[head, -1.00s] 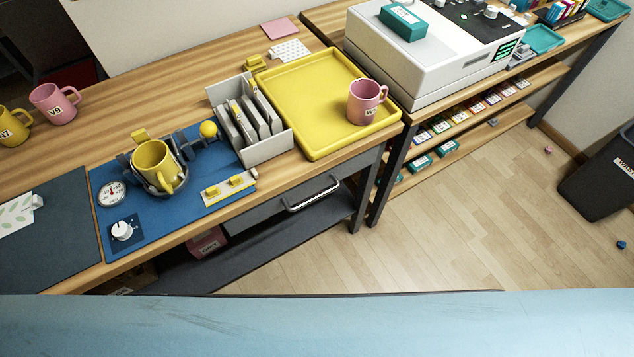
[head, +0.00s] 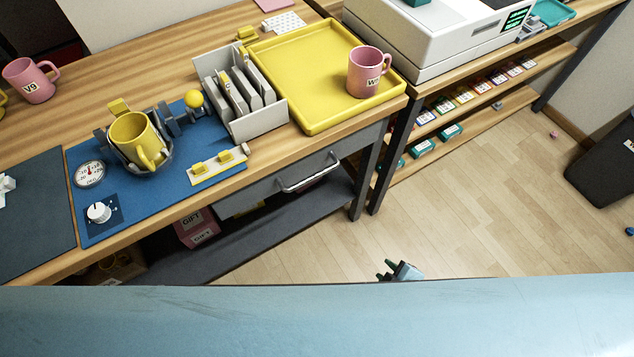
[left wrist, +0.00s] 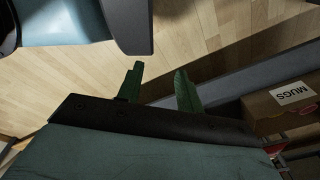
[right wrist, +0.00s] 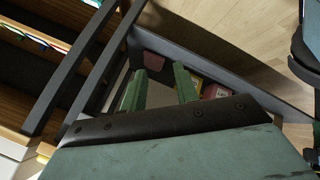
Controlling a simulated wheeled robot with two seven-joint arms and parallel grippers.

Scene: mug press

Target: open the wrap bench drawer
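The wrap bench drawer is a grey front (head: 262,194) with a silver bar handle (head: 309,184), under the bench's front edge in the head view. It looks shut. My right gripper (head: 386,269) shows small over the floor, below and right of the handle and apart from it. In the right wrist view its two green fingers (right wrist: 158,88) are spread with nothing between them. My left gripper is outside the head view. In the left wrist view its green fingers (left wrist: 160,88) are apart and empty. Neither wrist view clearly shows the handle.
On the bench are a yellow tray (head: 276,72) with a pink mug (head: 364,76), a grey divided rack (head: 262,126) and a yellow mug in a press (head: 132,136). A dark lower shelf (head: 250,240) holds pink boxes.

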